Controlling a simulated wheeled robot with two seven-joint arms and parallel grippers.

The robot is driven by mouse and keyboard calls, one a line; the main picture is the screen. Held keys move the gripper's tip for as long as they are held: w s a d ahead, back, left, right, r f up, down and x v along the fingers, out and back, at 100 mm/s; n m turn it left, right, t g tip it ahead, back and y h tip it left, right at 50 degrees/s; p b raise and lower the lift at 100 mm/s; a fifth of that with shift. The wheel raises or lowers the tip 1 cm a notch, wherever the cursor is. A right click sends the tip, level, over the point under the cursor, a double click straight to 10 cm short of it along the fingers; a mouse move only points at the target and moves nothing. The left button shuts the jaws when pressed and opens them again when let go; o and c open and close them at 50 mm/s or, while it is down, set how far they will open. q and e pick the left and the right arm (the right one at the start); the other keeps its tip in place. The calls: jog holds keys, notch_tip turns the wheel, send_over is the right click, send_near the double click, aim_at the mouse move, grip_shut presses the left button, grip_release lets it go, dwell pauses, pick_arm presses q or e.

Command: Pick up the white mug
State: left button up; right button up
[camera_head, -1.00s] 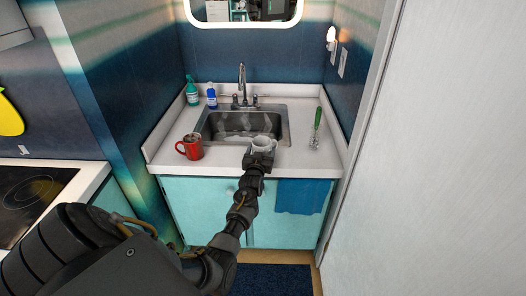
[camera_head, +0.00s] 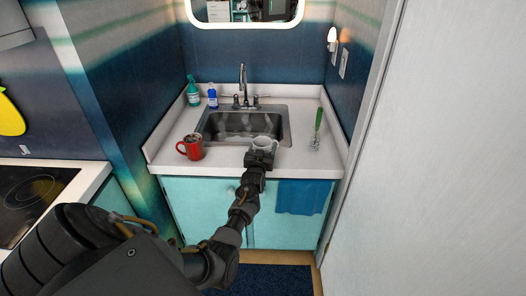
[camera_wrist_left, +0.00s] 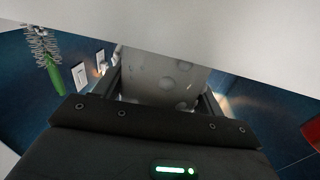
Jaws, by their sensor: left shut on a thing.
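The white mug (camera_head: 263,142) is at the front edge of the sink in the head view, right at the end of my left arm. My left gripper (camera_head: 261,154) is shut on it, and the gripper body hides the mug's lower front. In the left wrist view the mug (camera_wrist_left: 165,78) shows as a pale, spotted surface between the two fingers (camera_wrist_left: 163,90). Whether its base touches the counter is hidden. My right gripper is not in view.
A red mug (camera_head: 191,147) stands left of the sink (camera_head: 240,122). A green-handled whisk-like brush (camera_head: 317,128) is on the right. Green (camera_head: 193,91) and blue (camera_head: 212,96) bottles stand behind left. A blue towel (camera_head: 299,197) hangs at the cabinet front.

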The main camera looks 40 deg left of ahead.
pick_arm(q)
jog(key=shift+r, duration=0.75)
jog(key=s+d+r+b, duration=0.1)
jog(key=s+d+r, duration=0.7)
jog(key=s+r, duration=0.3)
jog(key=shift+s+r, duration=0.25)
jog(key=shift+s, duration=0.05)
